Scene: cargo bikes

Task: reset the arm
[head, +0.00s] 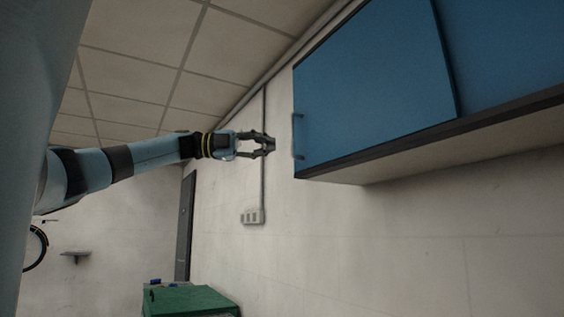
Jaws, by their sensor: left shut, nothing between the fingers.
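My left arm reaches in from the left in the head view, stretched out to the right. A gap shows between the fingertips and the handle. My right gripper is not in view.
A socket box (252,216) is on the white wall below the gripper. A green box (190,300) with small items on top stands at the bottom. A small shelf (75,254) is at left.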

